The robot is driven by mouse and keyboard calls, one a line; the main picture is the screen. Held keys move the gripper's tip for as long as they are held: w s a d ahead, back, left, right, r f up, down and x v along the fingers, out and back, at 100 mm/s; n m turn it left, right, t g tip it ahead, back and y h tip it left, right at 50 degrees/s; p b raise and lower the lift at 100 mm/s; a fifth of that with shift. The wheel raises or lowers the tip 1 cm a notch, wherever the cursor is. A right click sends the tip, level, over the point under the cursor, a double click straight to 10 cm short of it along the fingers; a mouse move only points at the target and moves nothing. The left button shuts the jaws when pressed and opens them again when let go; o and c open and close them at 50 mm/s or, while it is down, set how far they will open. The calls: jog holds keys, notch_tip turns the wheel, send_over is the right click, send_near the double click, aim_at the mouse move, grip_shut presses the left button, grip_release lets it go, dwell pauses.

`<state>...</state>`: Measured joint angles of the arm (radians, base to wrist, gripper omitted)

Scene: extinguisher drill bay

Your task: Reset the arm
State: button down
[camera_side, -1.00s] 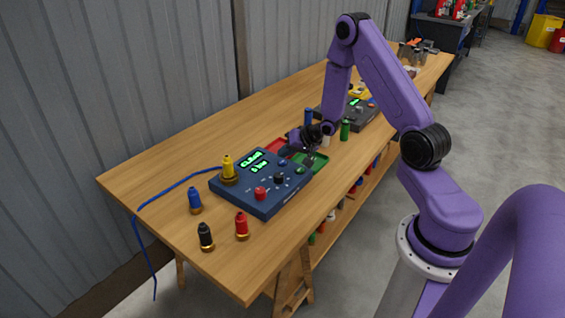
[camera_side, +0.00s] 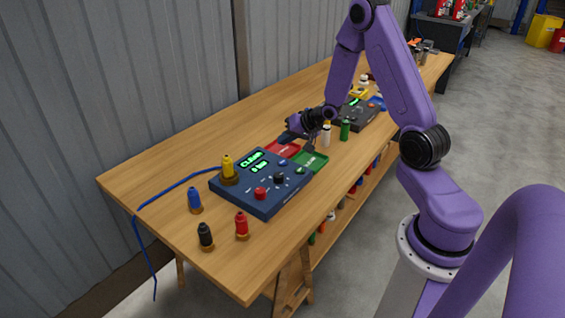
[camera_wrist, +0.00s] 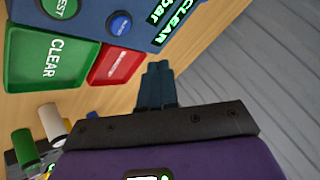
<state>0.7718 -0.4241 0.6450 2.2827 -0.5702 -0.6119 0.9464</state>
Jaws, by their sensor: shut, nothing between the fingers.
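My gripper (camera_side: 284,138) is shut and empty, its dark fingers held together above the table just behind the red tray (camera_side: 283,149). In the wrist view the paired fingertips (camera_wrist: 158,68) point toward the back of the control box, apart from it. The dark blue control box (camera_side: 262,205) has a lit green display reading CLEAR and 0 bar, a red button, a black knob, a blue button and a green button. The red tray and a green tray (camera_side: 316,162) marked CLEAR sit along its far edge, and both look empty.
A white bottle (camera_side: 326,136) and a green bottle (camera_side: 345,130) stand beyond the trays. A second dark box (camera_side: 362,113) lies behind.

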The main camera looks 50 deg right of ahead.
dwell(0.3)
jog(key=shift+a+r, duration=0.15)
jog(key=shift+a, duration=0.15)
jog(key=s+a+r+n+g, duration=0.2)
jog(key=s+a+r+n, duration=0.3)
jog(key=a, duration=0.5)
jog(key=s+a+r+n+g, duration=0.2)
jog(key=s+a+n, duration=0.35)
jog(key=a, duration=0.35)
jog(key=s+a+r+n+g, duration=0.1)
jog(key=s+r+n, duration=0.1)
jog(key=s, duration=0.5)
jog(key=s+a+r+n+g, duration=0.1)
jog(key=s+n, duration=0.3)
jog(key=s, duration=0.4)
jog(key=s+a+r+n+g, duration=0.1)
jog(key=s+r+n+g, duration=0.1)
jog(key=s, duration=0.6)
jog(key=shift+r+n+g+h, duration=0.35)
jog(key=shift+n+g, duration=0.15)
jog(key=shift+n, duration=0.45)
